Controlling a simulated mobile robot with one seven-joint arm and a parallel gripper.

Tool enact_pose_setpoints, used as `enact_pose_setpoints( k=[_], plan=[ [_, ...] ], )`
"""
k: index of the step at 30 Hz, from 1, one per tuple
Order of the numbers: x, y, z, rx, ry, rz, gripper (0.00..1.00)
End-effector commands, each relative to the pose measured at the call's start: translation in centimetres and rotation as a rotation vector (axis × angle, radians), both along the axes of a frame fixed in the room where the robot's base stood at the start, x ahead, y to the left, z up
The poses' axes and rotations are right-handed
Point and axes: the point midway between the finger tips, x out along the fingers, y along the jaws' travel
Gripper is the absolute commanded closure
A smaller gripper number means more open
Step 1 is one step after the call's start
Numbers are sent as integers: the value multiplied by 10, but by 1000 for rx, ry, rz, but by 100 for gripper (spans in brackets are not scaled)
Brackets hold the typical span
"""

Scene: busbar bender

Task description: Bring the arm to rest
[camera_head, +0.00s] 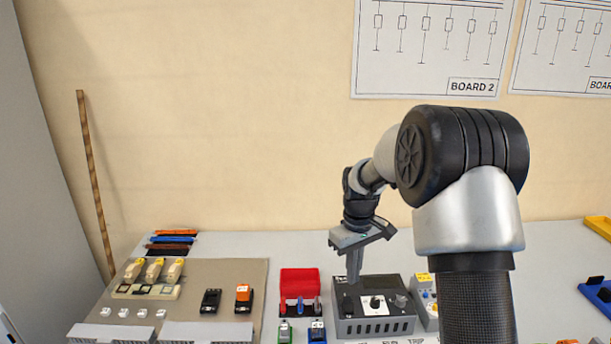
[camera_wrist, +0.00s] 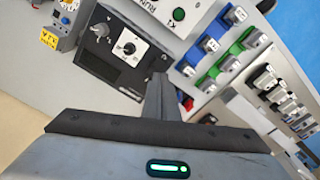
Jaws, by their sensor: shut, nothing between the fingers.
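My arm (camera_head: 470,215) rises on the right in the head view and bends over toward the table. My gripper (camera_head: 354,280) points down, with its fingers together and empty. Its tips are in front of or over the left part of a dark grey control box (camera_head: 372,325) with a knob; I cannot tell how far above it they are. In the wrist view the shut fingers of my gripper (camera_wrist: 162,85) stand near the same control box (camera_wrist: 118,50), which has a knob on a white plate.
A red bin (camera_head: 300,282) stands left of the control box. A grey-brown mat (camera_head: 215,278) with small parts lies further left. A device with a yellow label (camera_head: 422,280) is right of the box. A yellow tray (camera_head: 599,227) is at the far right. The wall behind carries diagrams.

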Motion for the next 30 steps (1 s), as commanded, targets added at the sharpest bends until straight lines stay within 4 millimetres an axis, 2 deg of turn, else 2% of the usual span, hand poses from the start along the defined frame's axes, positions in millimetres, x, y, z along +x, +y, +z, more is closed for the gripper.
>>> enact_pose_setpoints(
  k=[1,6,12,15,19,24,27,30],
  plan=[
    [-8,0,27,-4,-28,-15,100],
    [-53,0,105,-10,-113,-100,100],
    [-121,-1,172,3,-214,-209,100],
    [-158,-1,196,18,-265,-263,100],
    [-206,-1,216,46,-330,-333,100],
    [-260,-1,224,91,-402,-416,100],
    [-281,-1,222,113,-430,-449,100],
    [-293,0,220,127,-445,-468,100]
  ],
)
